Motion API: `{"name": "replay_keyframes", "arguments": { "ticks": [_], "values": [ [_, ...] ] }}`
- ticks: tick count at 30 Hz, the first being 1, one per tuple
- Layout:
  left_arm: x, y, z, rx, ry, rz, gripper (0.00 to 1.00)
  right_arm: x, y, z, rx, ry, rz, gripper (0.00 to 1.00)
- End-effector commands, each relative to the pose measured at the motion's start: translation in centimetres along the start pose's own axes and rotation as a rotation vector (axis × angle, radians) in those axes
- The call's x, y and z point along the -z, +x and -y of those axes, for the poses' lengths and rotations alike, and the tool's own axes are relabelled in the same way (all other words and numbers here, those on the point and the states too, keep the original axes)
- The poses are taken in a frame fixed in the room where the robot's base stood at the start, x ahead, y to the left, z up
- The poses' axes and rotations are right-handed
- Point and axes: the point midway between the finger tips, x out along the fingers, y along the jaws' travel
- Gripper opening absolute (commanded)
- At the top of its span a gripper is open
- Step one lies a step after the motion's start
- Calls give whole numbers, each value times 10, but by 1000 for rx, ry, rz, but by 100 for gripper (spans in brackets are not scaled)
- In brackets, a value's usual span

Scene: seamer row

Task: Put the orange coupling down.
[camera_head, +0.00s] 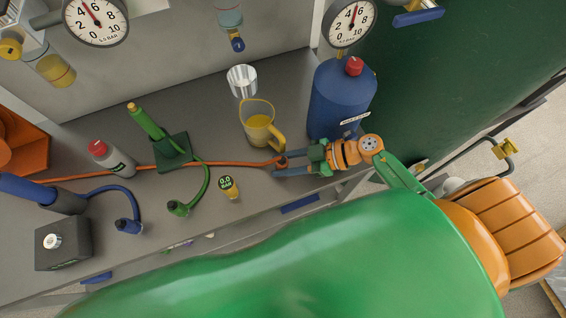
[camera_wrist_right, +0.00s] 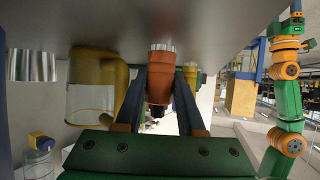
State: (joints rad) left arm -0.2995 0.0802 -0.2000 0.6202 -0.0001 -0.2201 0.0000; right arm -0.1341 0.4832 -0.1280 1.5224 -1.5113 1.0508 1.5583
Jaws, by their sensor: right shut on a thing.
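The orange coupling (camera_head: 281,162) is at the right end of an orange hose (camera_head: 230,165) on the grey bench in the head view. My right gripper (camera_head: 284,168) is shut on it, reaching in from the right. In the right wrist view the coupling (camera_wrist_right: 160,78) sits between the two dark fingers (camera_wrist_right: 160,95), its metal end close to the grey bench surface; I cannot tell whether it touches. A green and orange arm, seemingly my left one, shows at the right of the wrist view with its gripper (camera_wrist_right: 292,27) small and its jaws unclear.
A yellow jug (camera_head: 258,127) stands just left of and behind the coupling, with a metal cup (camera_head: 242,80) behind it. A blue bottle (camera_head: 341,98) stands close behind my right gripper. The bench front edge is near.

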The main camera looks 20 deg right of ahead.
Motion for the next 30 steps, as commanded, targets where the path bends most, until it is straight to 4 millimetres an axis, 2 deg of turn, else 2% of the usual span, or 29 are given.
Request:
{"name": "replay_keyframes", "arguments": {
  "ticks": [4, 5, 6, 20, 23, 30],
  "values": [
    [0, 0, 0, 0, 0, 0, 71, -1, 0, 0, 0, 0, 0, 0],
    [0, 0, 0, 0, 0, 0, 71, -1, 0, 0, 0, 0, 1, 43],
    [0, 0, 0, 0, 0, 0, 71, 0, 0, 0, 0, 0, 1, 51],
    [0, -1, 0, 0, 0, 1, 71, 1, -1, 0, 0, 0, 1, 51],
    [0, 0, 0, 0, 0, 1, 71, -1, -11, 0, -1, 1, 3, 51],
    [0, 1, 0, 0, 0, 1, 71, -1, -62, 0, 1, 1, 6, 51]
  ]
}}
